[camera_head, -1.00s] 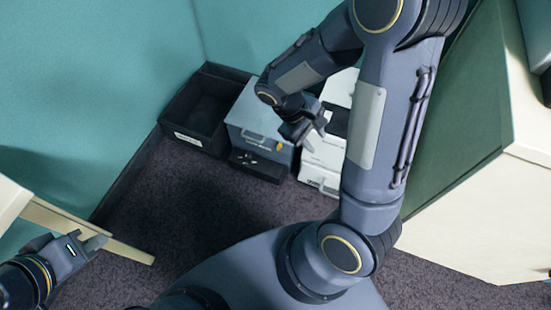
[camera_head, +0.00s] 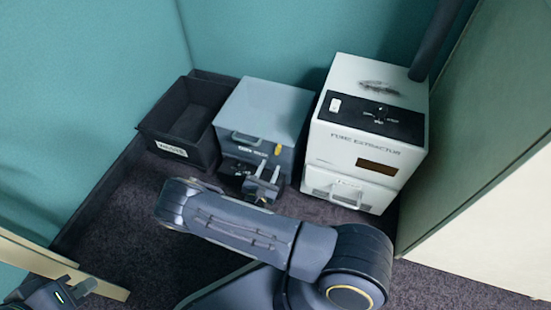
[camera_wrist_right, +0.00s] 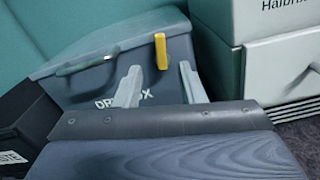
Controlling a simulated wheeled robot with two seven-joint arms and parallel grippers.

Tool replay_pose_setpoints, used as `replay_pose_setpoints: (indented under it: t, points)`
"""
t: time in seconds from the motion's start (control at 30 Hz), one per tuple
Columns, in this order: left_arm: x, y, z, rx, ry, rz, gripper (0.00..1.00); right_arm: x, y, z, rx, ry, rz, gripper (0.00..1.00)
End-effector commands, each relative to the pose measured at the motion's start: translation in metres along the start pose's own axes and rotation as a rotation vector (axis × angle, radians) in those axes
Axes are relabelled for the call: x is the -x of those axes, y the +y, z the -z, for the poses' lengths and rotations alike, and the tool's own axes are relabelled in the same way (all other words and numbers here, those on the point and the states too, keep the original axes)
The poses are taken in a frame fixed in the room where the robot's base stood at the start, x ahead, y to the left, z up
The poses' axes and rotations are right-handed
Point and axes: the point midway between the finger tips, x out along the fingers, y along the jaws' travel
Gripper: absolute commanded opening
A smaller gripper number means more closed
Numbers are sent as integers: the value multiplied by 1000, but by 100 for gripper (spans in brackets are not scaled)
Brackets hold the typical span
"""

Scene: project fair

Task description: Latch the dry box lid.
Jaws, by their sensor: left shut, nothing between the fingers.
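The dry box (camera_head: 262,108) is a blue-grey box with a flat lid, a front handle (camera_head: 246,138) and a small yellow latch (camera_head: 278,149). Its lid looks down. In the right wrist view the yellow latch (camera_wrist_right: 161,50) stands upright at the lid's front edge, right of the handle (camera_wrist_right: 88,62). My right gripper (camera_head: 264,180) is open and empty in front of the box; its fingers (camera_wrist_right: 161,84) show below and on either side of the latch, not closed on it. My left gripper (camera_head: 88,287) is shut and empty at the lower left, far from the box.
A black open bin (camera_head: 182,149) stands left of the dry box. A white fume extractor (camera_head: 350,148) stands close on its right. Teal partition walls (camera_head: 90,70) enclose the corner. A pale panel edge (camera_head: 60,262) is near my left gripper. Dark carpet lies in front.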

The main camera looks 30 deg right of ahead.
Motion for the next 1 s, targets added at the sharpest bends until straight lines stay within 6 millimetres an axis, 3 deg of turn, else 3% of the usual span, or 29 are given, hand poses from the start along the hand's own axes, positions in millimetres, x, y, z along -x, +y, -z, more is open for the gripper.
replay_pose_setpoints:
  t: [0.43,0.83,1.0]
  points:
    - [-21,-10,-10,0,0,0,0,-64,-2,1,-1,0,5,36]
    - [-22,-10,-11,0,0,0,0,-74,-1,-1,1,1,4,36]
    - [-22,-10,-11,0,0,0,0,-74,-1,-1,1,1,4,15]
